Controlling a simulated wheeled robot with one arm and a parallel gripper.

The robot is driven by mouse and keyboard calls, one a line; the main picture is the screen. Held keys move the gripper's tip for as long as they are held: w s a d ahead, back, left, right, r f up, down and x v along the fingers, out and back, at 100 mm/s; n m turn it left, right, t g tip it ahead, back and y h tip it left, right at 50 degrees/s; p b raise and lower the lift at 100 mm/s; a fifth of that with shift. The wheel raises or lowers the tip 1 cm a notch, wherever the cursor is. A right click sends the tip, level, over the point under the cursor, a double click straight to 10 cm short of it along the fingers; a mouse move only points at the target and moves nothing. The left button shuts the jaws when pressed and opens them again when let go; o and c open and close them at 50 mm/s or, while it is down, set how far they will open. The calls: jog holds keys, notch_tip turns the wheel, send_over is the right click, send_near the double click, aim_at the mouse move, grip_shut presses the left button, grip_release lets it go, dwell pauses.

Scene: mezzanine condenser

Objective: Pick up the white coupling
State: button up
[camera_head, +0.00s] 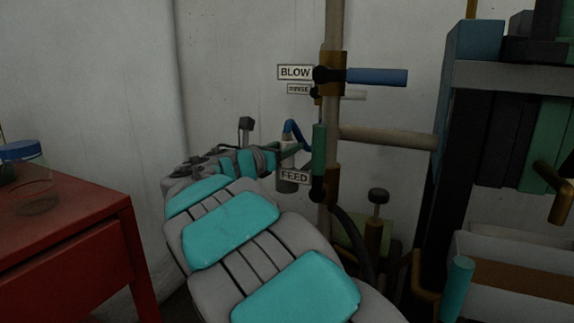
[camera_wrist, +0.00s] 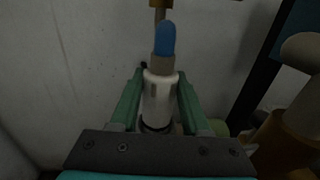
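The white coupling (camera_wrist: 158,98) is a pale upright cylinder with a grey-brown neck and a rounded blue piece above it in the wrist view. In the head view the coupling (camera_head: 287,184) is small and pale, below a curved blue hose (camera_head: 293,130) and partly behind the FEED sign. My gripper (camera_wrist: 159,100) has its green fingers on either side of the coupling, with narrow dark gaps seeming to show beside it, so it looks open around it. Contact at the far fingertips is hard to tell. In the head view my gripper (camera_head: 290,148) is beside the vertical pipe.
A vertical pipe (camera_head: 332,110) carries BLOW (camera_head: 295,72) and FEED (camera_head: 294,176) signs, a blue-handled valve (camera_head: 376,76) and a green handle (camera_head: 319,150). A dark shelf rack (camera_head: 466,150) stands right. A red cabinet (camera_head: 75,225) with a blue-lidded jar (camera_head: 32,172) stands left.

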grip_shut()
dwell(0.5)
